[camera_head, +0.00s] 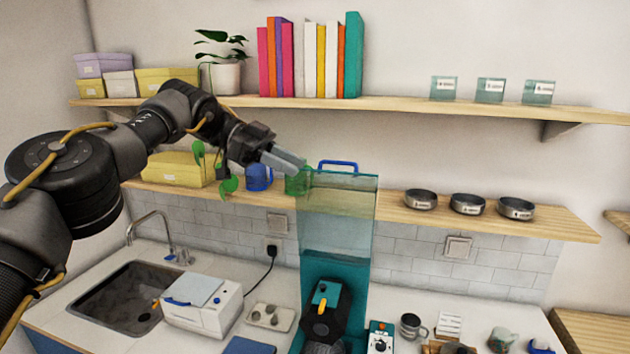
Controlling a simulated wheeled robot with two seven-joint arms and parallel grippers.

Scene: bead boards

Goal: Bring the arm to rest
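My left arm comes in from the left and reaches over the sink side. My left gripper (290,161) is raised in front of the wall, between the upper and lower shelves. Its grey fingers point right and slightly down, and they overlap in this view, so the gap between them cannot be made out. No held object shows at the fingertips. The fingertips appear just above a green cup (298,182) and left of a tall teal-tinted clear container (337,225); how far apart they are in depth cannot be told. My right gripper is not in view.
The upper shelf (400,103) holds books, a potted plant (226,77) and boxes. The lower shelf (555,228) holds three dark bowls and a blue mug (258,178). Below are a sink (118,295), a white box-shaped appliance (203,312) and a black-and-teal machine (325,310).

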